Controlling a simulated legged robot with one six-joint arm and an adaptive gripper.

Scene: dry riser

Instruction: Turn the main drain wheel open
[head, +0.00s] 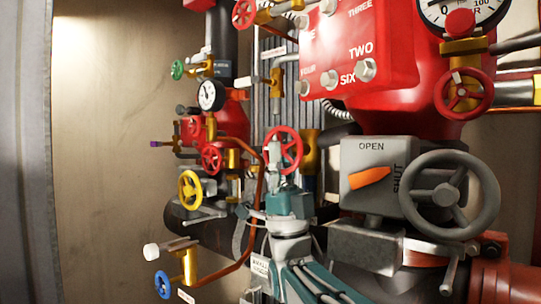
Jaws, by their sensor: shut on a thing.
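A red handwheel (291,143) on a brass valve body (311,152) stands near the middle of the head view; I take it to be the main drain wheel. My gripper (279,170) comes up from below, and its fingers are shut on the wheel's lower left part. The fingers hide some of the rim and hub. A white label (260,265) beside my arm is too small and too covered to read clearly.
A large grey handwheel (449,194) and a grey box with an orange pointer (369,179) stand close on the right. A copper pipe (258,215) curves just left of my gripper. Yellow (190,190) and blue (163,285) wheels are farther left, before a bare wall.

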